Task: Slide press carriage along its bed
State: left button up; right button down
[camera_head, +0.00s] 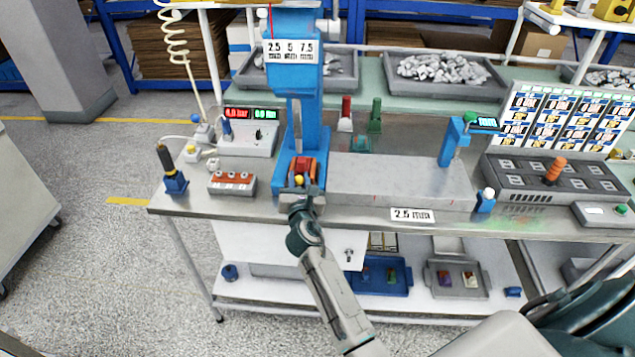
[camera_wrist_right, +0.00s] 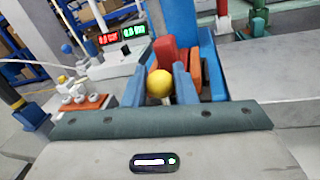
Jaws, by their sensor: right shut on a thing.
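The blue press (camera_head: 295,85) stands at the left of the bench, with a 2.5, 5, 7.5 label on its head. The carriage, with a red and orange block in blue sides (camera_head: 310,166), sits at the press foot, at the left end of the long grey bed (camera_head: 400,182). Its yellow ball knob (camera_wrist_right: 159,85) faces me. My right gripper (camera_head: 302,190) is at the carriage front and shut on the knob; the wrist body hides part of the fingertips in the right wrist view. My left gripper does not show.
A smaller blue stand (camera_head: 452,142) rises over the bed's right end. A 2.5 mm label (camera_head: 412,215) is on the bench's front edge.

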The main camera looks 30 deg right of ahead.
jog(key=shift+w+a, duration=0.3)
jog(key=shift+a, duration=0.3)
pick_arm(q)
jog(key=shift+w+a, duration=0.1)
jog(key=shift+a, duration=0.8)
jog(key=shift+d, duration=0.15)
pick_arm(e)
jog(key=c, duration=1.4)
grip_release()
jog(key=shift+w, duration=0.1)
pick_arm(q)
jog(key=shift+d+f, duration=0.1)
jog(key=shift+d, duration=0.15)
pick_arm(e)
jog(key=shift+o, duration=0.8)
jog(key=shift+w+a, duration=0.1)
jog(key=shift+a, duration=0.1)
jog(key=shift+d, duration=0.1)
